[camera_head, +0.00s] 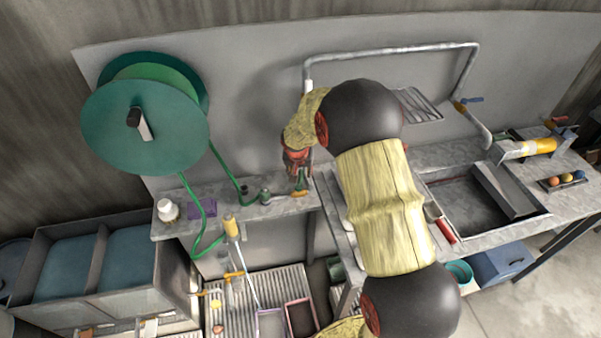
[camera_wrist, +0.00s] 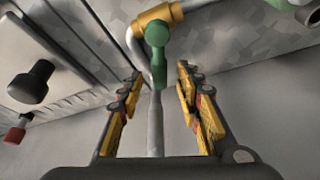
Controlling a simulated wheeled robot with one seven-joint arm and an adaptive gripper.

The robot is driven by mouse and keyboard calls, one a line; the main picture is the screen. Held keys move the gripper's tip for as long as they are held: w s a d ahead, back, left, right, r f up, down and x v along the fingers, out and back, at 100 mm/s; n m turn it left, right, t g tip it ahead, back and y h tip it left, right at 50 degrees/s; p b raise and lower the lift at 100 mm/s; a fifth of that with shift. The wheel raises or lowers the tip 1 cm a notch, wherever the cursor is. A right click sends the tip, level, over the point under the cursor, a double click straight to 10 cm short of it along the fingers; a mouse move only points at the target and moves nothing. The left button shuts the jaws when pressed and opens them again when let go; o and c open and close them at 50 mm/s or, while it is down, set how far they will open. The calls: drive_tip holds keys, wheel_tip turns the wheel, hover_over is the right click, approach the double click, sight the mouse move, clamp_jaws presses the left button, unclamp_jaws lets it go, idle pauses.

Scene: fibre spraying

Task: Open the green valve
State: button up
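The green valve handle (camera_wrist: 157,50) shows in the wrist view as a short green lever on a brass valve body (camera_wrist: 157,16), joined to a grey pipe. My gripper (camera_wrist: 159,73) is open, with one yellow-padded finger on each side. The lever's lower end lies between the fingertips in the picture; I see no clear contact. In the head view my gripper (camera_head: 298,160) is just above the green handle (camera_head: 302,181) and the brass valve (camera_head: 299,193), at the end of the work shelf. My arm partly hides that area.
A large green hose reel (camera_head: 145,125) is on the wall at left, its green hose running down to the shelf. A metal pipe (camera_head: 390,51) frames the wall, with a blue-handled valve (camera_head: 472,100) at right. A sink (camera_head: 470,205) lies right of my arm.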

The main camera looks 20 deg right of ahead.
drive_tip(key=shift+c, duration=1.2)
clamp_jaws()
